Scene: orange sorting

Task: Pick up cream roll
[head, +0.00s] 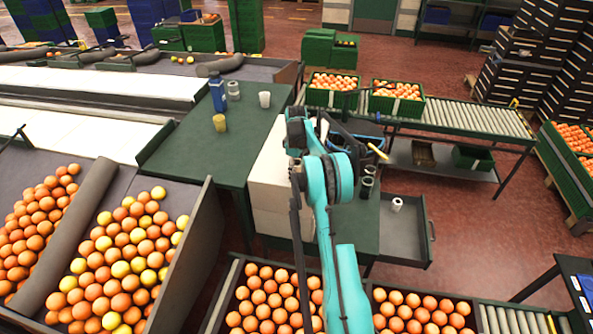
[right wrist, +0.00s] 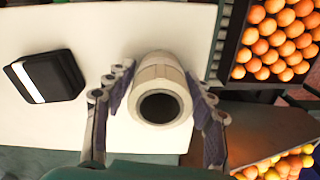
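In the right wrist view a cream roll (right wrist: 160,88) with a dark open core stands over a pale surface (right wrist: 105,30). My right gripper (right wrist: 160,95) is open, with one finger on each side of the roll. The fingertips are very close to its sides; I cannot tell whether they touch it. In the head view my teal right arm reaches up the middle to the white block (head: 268,185) on the green table, and hides the roll and most of the gripper. My left gripper is not in view.
A black box with a white stripe (right wrist: 45,77) lies left of the roll. The green table (head: 215,150) carries a blue bottle (head: 217,92) and cups. An open drawer (head: 400,235) holds a small white roll (head: 397,204). Orange bins and a roller conveyor (head: 470,118) surround the table.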

